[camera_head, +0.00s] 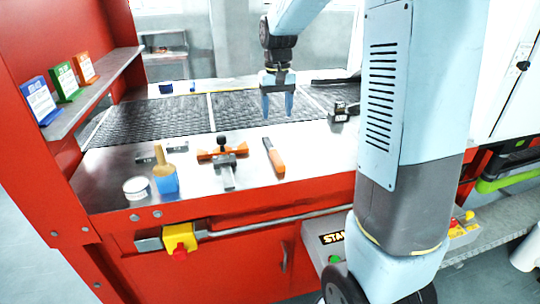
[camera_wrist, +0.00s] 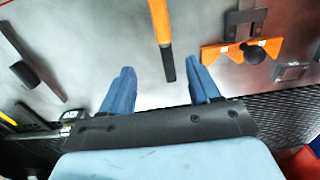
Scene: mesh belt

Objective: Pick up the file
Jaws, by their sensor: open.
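The file (camera_head: 274,157), with an orange handle and a short dark end, lies on the metal ledge in front of the mesh belt. Its dark end points toward the belt. In the wrist view the file (camera_wrist: 161,30) comes in from the top edge, and its dark end points down between my fingers. My gripper (camera_head: 277,110) points down over the belt, behind the file in the head view. In the wrist view my gripper (camera_wrist: 162,78) has its two blue fingers wide apart with nothing held between them. The far part of the handle is cut off there.
An orange and black clamp-like tool (camera_head: 222,157) lies left of the file. A brush (camera_head: 165,177), a white round tin (camera_head: 136,187) and a small dark block stand farther left. A black device (camera_head: 343,111) is to the right. Bare ledge surrounds the file.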

